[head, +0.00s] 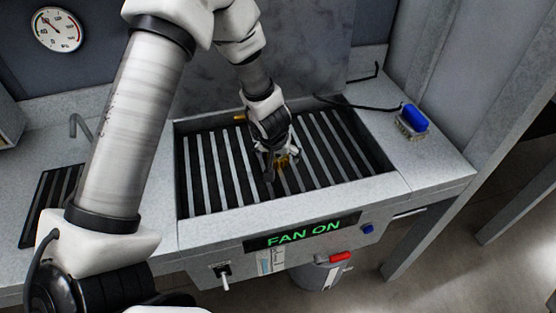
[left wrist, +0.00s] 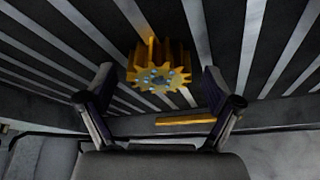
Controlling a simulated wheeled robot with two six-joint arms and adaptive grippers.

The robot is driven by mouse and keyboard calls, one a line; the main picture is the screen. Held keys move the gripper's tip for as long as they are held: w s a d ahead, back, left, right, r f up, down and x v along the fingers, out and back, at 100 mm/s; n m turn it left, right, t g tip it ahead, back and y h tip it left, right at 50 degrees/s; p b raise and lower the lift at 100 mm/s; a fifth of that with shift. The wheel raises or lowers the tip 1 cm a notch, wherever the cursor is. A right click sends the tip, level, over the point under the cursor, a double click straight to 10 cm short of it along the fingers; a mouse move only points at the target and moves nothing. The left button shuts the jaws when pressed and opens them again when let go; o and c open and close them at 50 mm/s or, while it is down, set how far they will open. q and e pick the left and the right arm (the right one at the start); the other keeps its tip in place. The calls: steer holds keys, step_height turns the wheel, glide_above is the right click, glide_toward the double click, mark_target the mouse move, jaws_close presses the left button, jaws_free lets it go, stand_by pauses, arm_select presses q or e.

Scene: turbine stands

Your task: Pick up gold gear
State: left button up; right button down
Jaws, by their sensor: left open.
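The gold gear (left wrist: 160,72) lies on the slatted grate, seen in the left wrist view just beyond and between my left gripper's open fingers (left wrist: 160,103). In the head view the gear (head: 282,161) is a small gold patch, mostly hidden by my left gripper (head: 279,170), which points down over the grate. I cannot tell from these views whether the fingers touch the gear. A flat gold bar (left wrist: 186,121) shows below the gear in the left wrist view. My right gripper is not in view.
The grate (head: 215,175) is sunk in a grey bench with a raised rim. A blue-handled brush (head: 413,120) stands at the right with a black cable near it.

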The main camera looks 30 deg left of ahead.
mark_target(278, 156)
arm_select(q)
steer(key=shift+s+d+r, duration=0.1)
steer(key=shift+r, duration=0.1)
steer(key=shift+s+d+r, duration=0.1)
steer(key=shift+s, duration=0.05)
steer(key=shift+c, duration=0.9)
jaws_close()
step_height(278, 156, up, 10)
steer(key=p, duration=0.7)
